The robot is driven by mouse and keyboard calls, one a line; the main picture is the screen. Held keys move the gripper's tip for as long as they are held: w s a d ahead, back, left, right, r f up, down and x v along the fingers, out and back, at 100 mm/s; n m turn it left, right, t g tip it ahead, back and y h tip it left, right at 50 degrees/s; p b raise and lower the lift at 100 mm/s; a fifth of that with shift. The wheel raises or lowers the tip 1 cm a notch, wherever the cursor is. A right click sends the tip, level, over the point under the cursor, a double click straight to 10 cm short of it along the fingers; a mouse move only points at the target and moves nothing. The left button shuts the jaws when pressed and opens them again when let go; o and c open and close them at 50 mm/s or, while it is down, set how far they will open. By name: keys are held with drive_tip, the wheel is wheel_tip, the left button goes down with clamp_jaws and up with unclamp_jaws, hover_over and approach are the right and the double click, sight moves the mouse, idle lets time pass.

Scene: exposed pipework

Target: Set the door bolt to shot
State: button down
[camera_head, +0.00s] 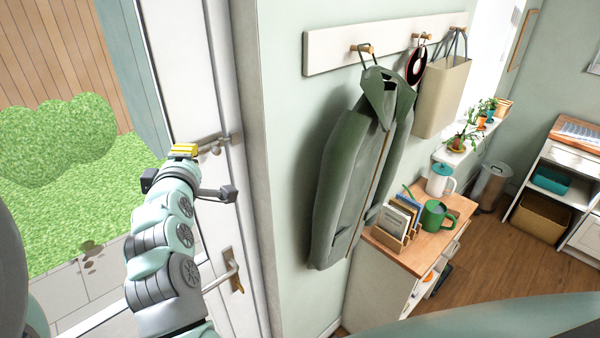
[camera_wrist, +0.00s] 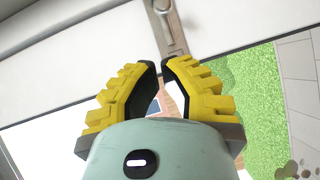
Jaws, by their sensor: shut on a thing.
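The door bolt (camera_head: 218,141) is a grey-brown metal fitting high on the white door (camera_head: 213,90), near the frame edge. In the wrist view the bolt (camera_wrist: 170,28) runs up from just beyond the fingertips. My gripper (camera_head: 184,150) is at the bolt's left end, its yellow fingertips drawn close together. In the wrist view my gripper (camera_wrist: 161,63) is shut on the bolt's near end. The gripped part is mostly hidden between the fingers. I cannot tell how far the rod reaches into the frame.
A door handle (camera_head: 233,272) sits lower on the door. The wall edge is close to the right of the bolt. A green coat (camera_head: 355,170) hangs from a peg rail, with a cabinet (camera_head: 400,265) below. Grass and a fence show through the door glass.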

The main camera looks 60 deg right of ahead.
drive_tip(key=p+v, duration=0.3)
drive_tip(key=v, duration=0.5)
drive_tip(key=shift+s+d, duration=0.1)
drive_tip(key=shift+d, duration=0.05)
idle(0.5)
